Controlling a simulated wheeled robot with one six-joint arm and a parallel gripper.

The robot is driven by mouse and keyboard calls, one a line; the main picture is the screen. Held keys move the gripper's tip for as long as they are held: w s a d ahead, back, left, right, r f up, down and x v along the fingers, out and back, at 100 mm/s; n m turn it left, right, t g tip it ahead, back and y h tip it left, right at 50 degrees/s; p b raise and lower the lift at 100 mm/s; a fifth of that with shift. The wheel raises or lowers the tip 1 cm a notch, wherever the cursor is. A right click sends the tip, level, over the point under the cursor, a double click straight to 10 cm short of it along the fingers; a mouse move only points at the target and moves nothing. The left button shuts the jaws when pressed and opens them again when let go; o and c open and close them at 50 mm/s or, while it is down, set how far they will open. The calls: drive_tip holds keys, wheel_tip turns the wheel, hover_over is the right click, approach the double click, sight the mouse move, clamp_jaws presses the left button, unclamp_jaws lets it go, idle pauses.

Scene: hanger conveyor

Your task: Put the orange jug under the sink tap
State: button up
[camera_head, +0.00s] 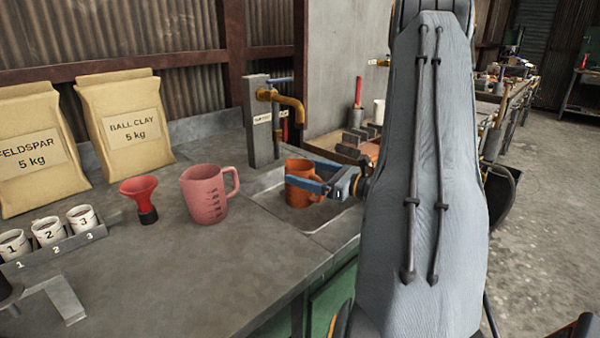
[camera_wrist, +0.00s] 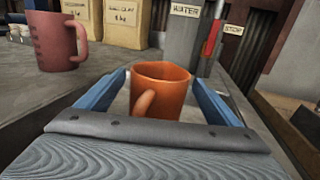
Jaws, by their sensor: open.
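The orange jug (camera_head: 298,190) stands upright in the shallow sink (camera_head: 268,184), beneath the brass tap (camera_head: 282,101) on its grey post. In the wrist view the orange jug (camera_wrist: 160,90) sits between the two blue fingers, its handle toward me. My gripper (camera_head: 318,184) is open around the jug, with gaps visible beside it in the wrist view. My grey arm covers the area to the right of the sink. The tap's spout does not show in the wrist view.
A pink jug (camera_head: 205,194) stands left of the sink, with a red funnel (camera_head: 140,196) beside it. Clay bags (camera_head: 124,124) stand behind them, and numbered cups (camera_head: 48,231) at the left. The front of the counter (camera_head: 190,285) is clear.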

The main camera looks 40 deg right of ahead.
drive_tip(key=v, duration=1)
drive_tip(key=shift+b, duration=0.4)
